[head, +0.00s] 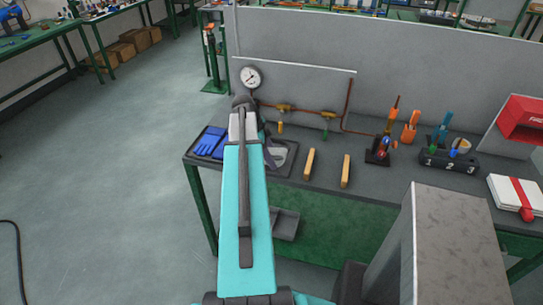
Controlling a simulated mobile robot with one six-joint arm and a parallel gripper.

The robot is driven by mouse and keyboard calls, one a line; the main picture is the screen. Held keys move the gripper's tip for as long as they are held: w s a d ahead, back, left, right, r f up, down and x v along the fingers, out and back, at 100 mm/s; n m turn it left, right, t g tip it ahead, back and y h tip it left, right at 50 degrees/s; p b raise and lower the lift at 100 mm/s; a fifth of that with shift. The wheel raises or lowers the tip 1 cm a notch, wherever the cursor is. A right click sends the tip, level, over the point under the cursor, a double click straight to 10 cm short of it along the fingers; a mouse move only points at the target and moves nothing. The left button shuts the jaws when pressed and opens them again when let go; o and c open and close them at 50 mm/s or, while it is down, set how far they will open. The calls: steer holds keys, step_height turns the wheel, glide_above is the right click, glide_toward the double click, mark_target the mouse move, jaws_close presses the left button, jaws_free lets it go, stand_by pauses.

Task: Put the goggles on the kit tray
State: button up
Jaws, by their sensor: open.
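A dark tray lies at the left end of the grey workbench, and its right part (287,170) shows beside my teal arm. A pale grey object that looks like the goggles (277,155) sits at that right part, partly covered by my arm. Whether it rests in the tray or is held just above it I cannot tell. Blue gloves (209,142) lie on a dark surface left of my arm; my arm hides whether this is the same tray. My gripper is hidden behind my arm.
Two yellow bars (309,163) (346,171) lie right of the tray. Further right stand a tool holder (378,157), a numbered block (448,161) and a white box with a red strap (517,196). A gauge (251,77) and copper pipe line the back panel.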

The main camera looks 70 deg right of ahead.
steer(key=shift+r, duration=0.2)
steer(key=shift+b+v, duration=1.85)
steer(key=shift+v, duration=4.1)
steer(key=shift+f, duration=0.1)
